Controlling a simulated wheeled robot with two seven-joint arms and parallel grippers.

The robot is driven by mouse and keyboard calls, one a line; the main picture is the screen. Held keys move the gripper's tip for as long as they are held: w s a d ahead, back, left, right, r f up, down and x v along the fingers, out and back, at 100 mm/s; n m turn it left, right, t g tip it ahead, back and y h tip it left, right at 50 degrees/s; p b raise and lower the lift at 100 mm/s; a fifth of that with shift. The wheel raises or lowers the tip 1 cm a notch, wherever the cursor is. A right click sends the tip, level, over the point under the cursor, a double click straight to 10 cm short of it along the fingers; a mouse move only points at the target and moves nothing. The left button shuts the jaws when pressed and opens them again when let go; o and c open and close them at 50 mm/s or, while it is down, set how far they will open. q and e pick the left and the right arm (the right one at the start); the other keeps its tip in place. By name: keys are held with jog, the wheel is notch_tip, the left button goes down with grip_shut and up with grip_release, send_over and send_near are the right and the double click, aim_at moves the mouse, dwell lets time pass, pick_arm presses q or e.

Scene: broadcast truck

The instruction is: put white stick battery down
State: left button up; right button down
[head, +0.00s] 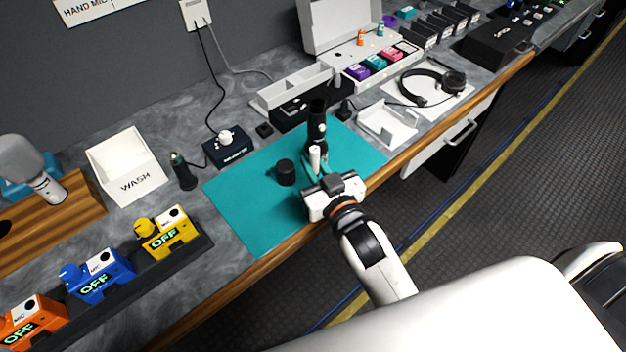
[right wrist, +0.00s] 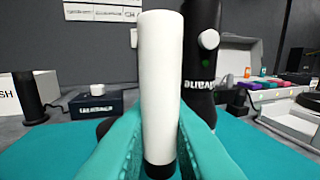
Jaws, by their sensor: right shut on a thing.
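The white stick battery (right wrist: 160,85) stands upright between the teal fingers of my right gripper (right wrist: 158,150) in the right wrist view. It is a white cylinder with a dark lower end. In the head view the battery (head: 315,157) shows small above my right gripper (head: 317,171), over the teal mat (head: 245,210). The gripper is shut on it. Whether its lower end touches the mat is hidden. A black microphone body (head: 317,125) stands upright just behind it and also shows in the right wrist view (right wrist: 202,60). My left gripper is not in view.
A short black cylinder (head: 286,172) stands on the mat left of my gripper. A black charger box (head: 226,148) is behind the mat, and a white WASH bin (head: 127,165) is farther left. A white tray (head: 388,124) lies right. The mat's front left is clear.

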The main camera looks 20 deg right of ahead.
jog(key=shift+f, duration=2.5)
jog(key=c, duration=1.8)
grip_release()
jog(key=shift+f, duration=0.15)
jog(key=o, duration=0.4)
